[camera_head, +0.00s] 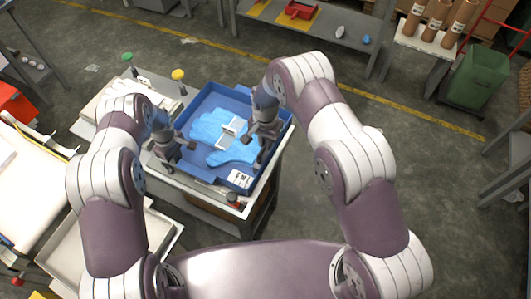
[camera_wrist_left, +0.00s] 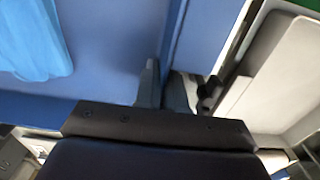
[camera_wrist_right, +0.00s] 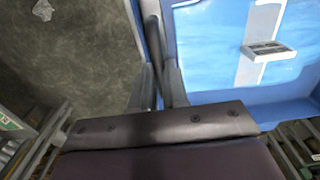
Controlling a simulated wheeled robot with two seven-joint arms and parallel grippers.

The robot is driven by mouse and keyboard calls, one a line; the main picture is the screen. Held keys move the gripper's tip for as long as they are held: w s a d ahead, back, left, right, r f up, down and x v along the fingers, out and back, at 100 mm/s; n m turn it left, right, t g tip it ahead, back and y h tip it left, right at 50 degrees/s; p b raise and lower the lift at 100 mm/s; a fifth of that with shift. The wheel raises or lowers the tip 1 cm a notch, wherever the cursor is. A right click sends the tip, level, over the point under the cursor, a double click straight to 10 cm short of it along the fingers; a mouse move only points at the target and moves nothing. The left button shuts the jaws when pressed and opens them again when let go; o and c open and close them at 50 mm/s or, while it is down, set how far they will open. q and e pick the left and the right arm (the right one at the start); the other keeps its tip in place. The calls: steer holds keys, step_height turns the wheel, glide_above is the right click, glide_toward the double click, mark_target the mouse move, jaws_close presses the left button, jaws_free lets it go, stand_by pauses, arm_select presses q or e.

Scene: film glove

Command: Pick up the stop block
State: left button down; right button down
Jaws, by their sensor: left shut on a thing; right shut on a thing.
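A blue tray (camera_head: 232,91) holds light blue film gloves (camera_head: 232,156). A white block-like piece (camera_head: 229,130) lies on the gloves; I cannot tell for certain that it is the stop block. It also shows in the right wrist view (camera_wrist_right: 268,49), apart from the fingers. My left gripper (camera_head: 182,146) is shut on the tray's left wall, with its fingers (camera_wrist_left: 163,88) on either side of the wall. My right gripper (camera_head: 262,143) is shut on the tray's right wall, with its fingers (camera_wrist_right: 159,88) astride it. The gripped rim is partly hidden.
The tray is over a small workbench (camera_head: 207,191). A yellow knob (camera_head: 178,74) and a green knob (camera_head: 127,57) stand behind and left of it. A white-topped table (camera_head: 22,185) is at left. A green bin (camera_head: 475,75) stands far right.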

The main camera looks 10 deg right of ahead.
steer(key=shift+w+r, duration=0.1)
steer(key=shift+w, duration=0.05)
stand_by(0.4)
steer(key=shift+r, duration=0.15)
arm_select(q)
steer(key=c, duration=1.2)
jaws_free()
steer(key=shift+o, duration=0.3)
arm_select(e)
step_height(320, 180, up, 10)
steer(key=shift+f, duration=0.25)
